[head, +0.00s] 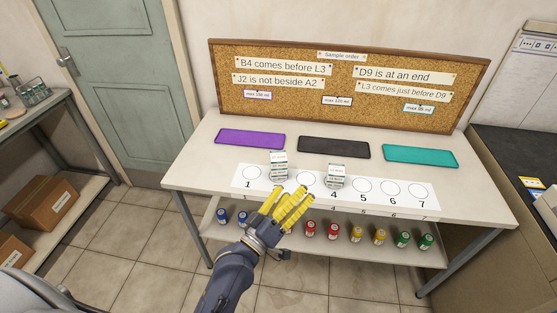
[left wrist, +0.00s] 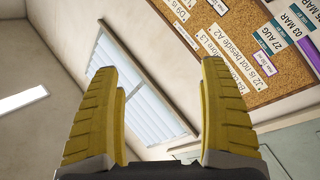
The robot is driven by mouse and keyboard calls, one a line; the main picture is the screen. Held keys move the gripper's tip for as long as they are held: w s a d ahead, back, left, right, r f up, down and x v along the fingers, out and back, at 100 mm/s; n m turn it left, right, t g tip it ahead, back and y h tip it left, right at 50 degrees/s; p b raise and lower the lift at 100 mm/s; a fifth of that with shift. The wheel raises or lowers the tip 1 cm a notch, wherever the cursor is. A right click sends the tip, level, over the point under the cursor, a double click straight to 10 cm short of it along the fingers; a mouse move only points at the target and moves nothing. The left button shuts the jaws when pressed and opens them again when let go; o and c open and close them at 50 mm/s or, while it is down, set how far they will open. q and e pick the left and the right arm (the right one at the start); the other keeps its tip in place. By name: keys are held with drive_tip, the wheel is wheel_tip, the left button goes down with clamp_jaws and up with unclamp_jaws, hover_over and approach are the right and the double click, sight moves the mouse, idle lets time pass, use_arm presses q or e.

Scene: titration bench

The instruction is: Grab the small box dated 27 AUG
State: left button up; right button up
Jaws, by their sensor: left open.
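The label 27 AUG (left wrist: 269,38) reads on a small white-and-teal box at the upper right of the left wrist view, at the left end of a row of date labels. In the head view, two small box stacks stand on the numbered white strip: a left stack (head: 278,167) and a right stack (head: 336,175). Their dates are too small to read there, and I cannot tell which stack holds 27 AUG. My left gripper (head: 290,196) is open and empty, in front of the strip and between the stacks. Its yellow fingers also show in the left wrist view (left wrist: 162,90). My right gripper is not in view.
Purple (head: 250,139), black (head: 333,148) and teal (head: 420,156) mats lie behind the strip. A cork board (head: 338,85) with notes stands at the back. Several colored-label jars (head: 357,234) stand on the shelf below the table. My fingers hide part of the strip.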

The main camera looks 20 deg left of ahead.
sight(279, 158)
use_arm(q)
drive_tip(key=w+a+r+n+t+y, duration=0.45)
drive_tip(key=r+n+y, duration=0.25)
drive_tip(key=n, duration=0.6)
drive_tip(key=w+a+n+g+y, duration=0.3)
drive_tip(key=w+a+n+y, duration=0.35)
drive_tip(key=n, duration=0.65)
drive_tip(key=w+d+f+n+g, duration=0.1)
drive_tip(key=w+f+n+g, duration=0.1)
drive_tip(key=f+n, duration=0.1)
drive_tip(key=w+d+f+n+g, duration=0.1)
drive_tip(key=f+n+g, duration=0.2)
drive_tip(key=f, duration=0.3)
drive_tip(key=w+d+f+n+g+h, duration=0.1)
drive_tip(key=w+f+n+g, duration=0.1)
drive_tip(key=f+n+g, duration=0.1)
drive_tip(key=shift+w+f+n, duration=0.15)
drive_tip(key=shift+f+n, duration=0.2)
drive_tip(key=shift+f, duration=0.25)
drive_tip(key=shift+w+f+n, duration=0.15)
drive_tip(key=shift+f+n, duration=0.2)
drive_tip(key=shift+f, duration=0.2)
drive_tip(key=shift+x, duration=3.15)
drive_tip(key=shift+c, duration=0.4)
drive_tip(key=c, duration=1.3)
drive_tip(key=shift+r, duration=0.15)
